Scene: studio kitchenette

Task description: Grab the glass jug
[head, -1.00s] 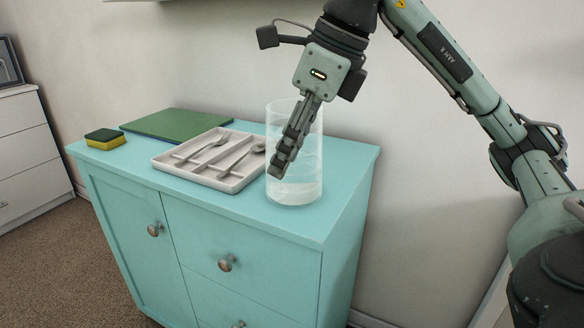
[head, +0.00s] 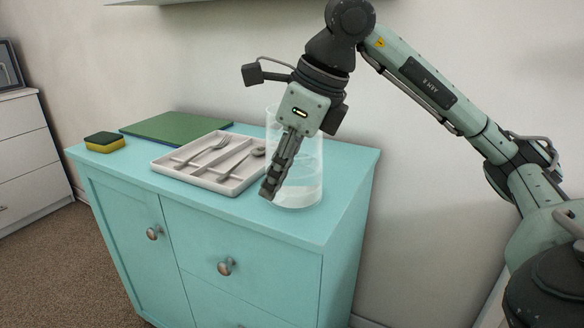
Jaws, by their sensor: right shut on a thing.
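The glass jug (head: 308,170) is a tall clear cylinder near the right end of the turquoise cabinet top (head: 300,228). It stands upright beside the cutlery tray. My right gripper (head: 268,192) reaches down from above at the jug's left front side, with its fingers in front of part of the glass. The gripper is shut on the jug, though the clear glass makes the exact contact hard to see. The jug's base appears to be on or very near the cabinet top. My left gripper is not in view.
A pale cutlery tray (head: 160,163) with a fork (head: 207,148) and spoons lies left of the jug. A green board (head: 175,127) lies behind it. A yellow and black sponge (head: 104,142) sits at the far left. The wall stands close behind the cabinet.

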